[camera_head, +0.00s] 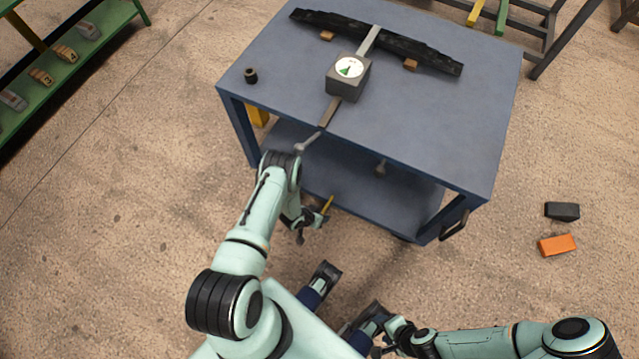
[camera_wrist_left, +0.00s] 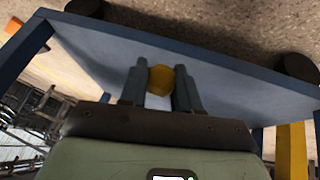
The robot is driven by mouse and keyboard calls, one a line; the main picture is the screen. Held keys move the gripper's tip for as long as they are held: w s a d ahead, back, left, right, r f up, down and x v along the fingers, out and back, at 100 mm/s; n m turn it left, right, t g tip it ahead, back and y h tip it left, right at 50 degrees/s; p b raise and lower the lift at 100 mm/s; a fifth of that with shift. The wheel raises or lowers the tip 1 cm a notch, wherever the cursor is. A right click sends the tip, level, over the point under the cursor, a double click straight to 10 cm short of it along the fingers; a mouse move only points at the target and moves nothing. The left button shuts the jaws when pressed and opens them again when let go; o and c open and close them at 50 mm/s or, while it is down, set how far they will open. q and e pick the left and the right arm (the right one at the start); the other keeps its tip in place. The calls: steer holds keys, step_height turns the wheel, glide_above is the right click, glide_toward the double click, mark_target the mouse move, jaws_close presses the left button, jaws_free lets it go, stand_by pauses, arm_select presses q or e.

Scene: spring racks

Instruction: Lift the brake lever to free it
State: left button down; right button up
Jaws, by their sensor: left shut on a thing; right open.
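The brake lever (camera_head: 327,205) shows as a short yellow bar at the lower front edge of the blue cart (camera_head: 440,130). Most of it is hidden by my left gripper (camera_head: 310,222). In the left wrist view its round yellow end (camera_wrist_left: 161,80) sits between the two fingers of my left gripper, which is shut on it. The cart's blue lower panel (camera_wrist_left: 225,80) lies behind it there. My right gripper (camera_head: 383,338) is open and empty, low in the head view, well away from the cart.
On the cart top lie a dark leaf spring (camera_head: 430,60) on wooden blocks, a gauge box (camera_head: 348,85) and a small black cylinder (camera_head: 251,75). An orange block (camera_head: 557,245) and a dark block (camera_head: 562,211) lie on the floor at right. A green shelf (camera_head: 70,80) stands at left.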

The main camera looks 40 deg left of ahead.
mark_target(322, 213)
arm_select(q)
steer(key=shift+w+a+r, duration=0.1)
steer(key=shift+w+r, duration=0.2)
steer(key=shift+r, duration=0.25)
steer(key=shift+w+r, duration=0.3)
steer(key=shift+r, duration=0.25)
steer(key=shift+w+r, duration=0.25)
steer(key=shift+r, duration=0.05)
steer(key=c, duration=0.8)
jaws_free()
steer(key=shift+c, duration=0.2)
steer(key=shift+s, duration=0.1)
steer(key=shift+s+a+r, duration=0.15)
steer(key=shift+r, duration=0.05)
steer(key=p+v, duration=0.3)
steer(key=v, duration=0.9)
steer(key=shift+s+r, duration=0.2)
steer(key=shift+r, duration=0.15)
